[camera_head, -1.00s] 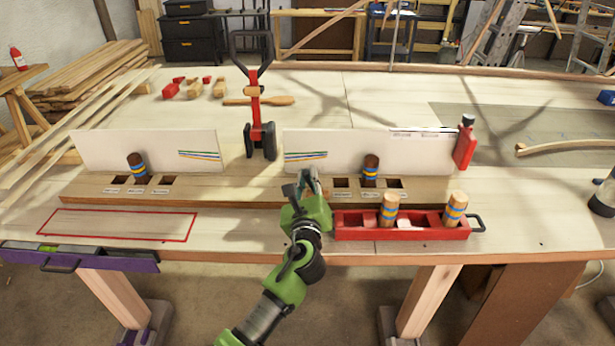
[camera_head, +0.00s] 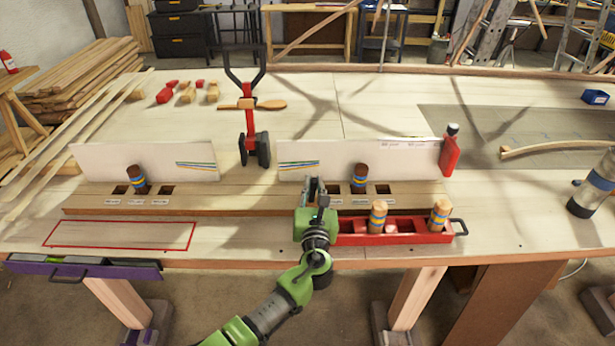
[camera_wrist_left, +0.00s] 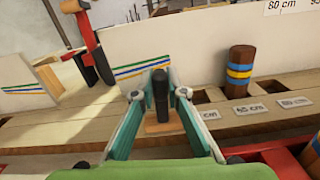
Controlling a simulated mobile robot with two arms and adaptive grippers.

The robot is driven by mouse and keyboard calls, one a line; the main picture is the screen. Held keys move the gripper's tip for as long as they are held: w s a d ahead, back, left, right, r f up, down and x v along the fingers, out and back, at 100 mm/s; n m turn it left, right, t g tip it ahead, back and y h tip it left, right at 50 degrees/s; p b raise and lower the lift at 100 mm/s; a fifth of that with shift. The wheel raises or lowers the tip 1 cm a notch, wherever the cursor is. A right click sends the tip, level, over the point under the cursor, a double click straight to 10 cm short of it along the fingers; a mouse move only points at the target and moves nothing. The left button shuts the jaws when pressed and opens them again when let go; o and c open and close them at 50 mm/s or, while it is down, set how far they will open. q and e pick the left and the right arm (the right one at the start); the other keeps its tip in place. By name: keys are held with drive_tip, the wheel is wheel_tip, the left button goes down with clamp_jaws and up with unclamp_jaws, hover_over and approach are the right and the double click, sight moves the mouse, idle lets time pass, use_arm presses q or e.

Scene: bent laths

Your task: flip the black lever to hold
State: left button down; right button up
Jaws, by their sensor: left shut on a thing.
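The black lever (camera_wrist_left: 161,92) stands upright on a small wooden base (camera_wrist_left: 163,128), in front of a white panel, in the left wrist view. My left gripper (camera_wrist_left: 159,97) has one finger on each side of it and is shut on it. In the head view the gripper (camera_head: 314,187) is at the left end of the right-hand wooden rail (camera_head: 420,195) and hides the lever. My right gripper is not in view.
A red tray (camera_head: 405,239) with two banded wooden pegs lies close right of my gripper. A brown banded peg (camera_head: 360,177) stands in the rail's slot. White panels (camera_head: 345,158) rise behind. A red-and-black clamp-like tool (camera_head: 250,130) stands behind the gap between them.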

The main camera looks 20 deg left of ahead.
use_arm(q)
drive_tip(key=shift+w+d+m+p, duration=0.15)
drive_tip(key=shift+d+m+p, duration=0.55)
drive_tip(key=shift+m, duration=0.4)
drive_tip(key=shift+w+d+f+m+p, duration=0.1)
drive_tip(key=shift+d+f+m+p, duration=0.3)
drive_tip(key=shift+m, duration=0.4)
drive_tip(key=c, duration=2)
unclamp_jaws()
drive_tip(key=v, duration=1.2)
drive_tip(key=shift+r, duration=0.1)
